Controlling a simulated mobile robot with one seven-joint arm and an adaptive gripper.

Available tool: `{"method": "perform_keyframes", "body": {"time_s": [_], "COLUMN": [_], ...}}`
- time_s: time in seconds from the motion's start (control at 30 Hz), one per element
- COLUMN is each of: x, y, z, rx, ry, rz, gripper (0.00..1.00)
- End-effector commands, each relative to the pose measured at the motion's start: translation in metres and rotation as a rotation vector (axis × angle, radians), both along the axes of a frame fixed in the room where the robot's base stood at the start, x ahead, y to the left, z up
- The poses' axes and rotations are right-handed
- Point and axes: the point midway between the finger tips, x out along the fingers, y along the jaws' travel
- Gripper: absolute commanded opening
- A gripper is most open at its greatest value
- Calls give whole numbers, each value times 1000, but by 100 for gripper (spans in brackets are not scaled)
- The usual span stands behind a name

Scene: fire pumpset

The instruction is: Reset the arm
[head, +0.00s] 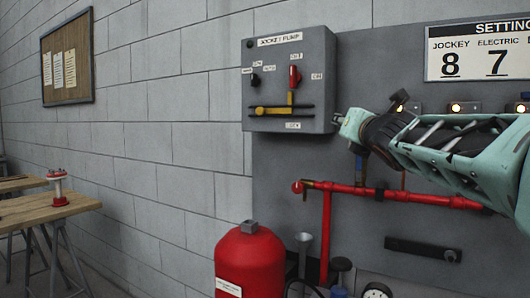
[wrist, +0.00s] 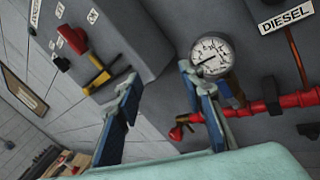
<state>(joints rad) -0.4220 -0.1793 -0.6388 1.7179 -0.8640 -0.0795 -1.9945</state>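My arm reaches in from the right in the head view, and my gripper (head: 350,128) is just right of the lower edge of the grey jockey pump box (head: 262,88). In the wrist view my gripper (wrist: 158,98) has its two blue-padded fingers spread wide with nothing between them. The box carries a red handle (head: 295,77), a black knob (head: 254,80) and a yellow lever (head: 272,110). The red handle (wrist: 74,40) and yellow lever (wrist: 97,77) also show in the wrist view, left of the fingers. A gauge (wrist: 210,59) shows behind the right finger.
Red piping (head: 400,195) runs below my arm on the grey panel. A red tank (head: 250,262) stands below the box. A setting board (head: 478,52) hangs at the upper right. A wooden table (head: 40,207) with a red and white object (head: 58,187) stands at the left.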

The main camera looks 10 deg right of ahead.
Motion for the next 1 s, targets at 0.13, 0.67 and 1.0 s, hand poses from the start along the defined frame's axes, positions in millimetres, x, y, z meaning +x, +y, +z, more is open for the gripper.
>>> {"method": "perform_keyframes", "body": {"time_s": [0.13, 0.67, 1.0], "x": [-6, -139, -278], "y": [-3, 48, 127], "z": [-11, -211, -349], "rx": [96, 1547, 2258], "ry": [12, 206, 190], "rz": [-10, -382, -1023], "gripper": [36, 36, 36]}}
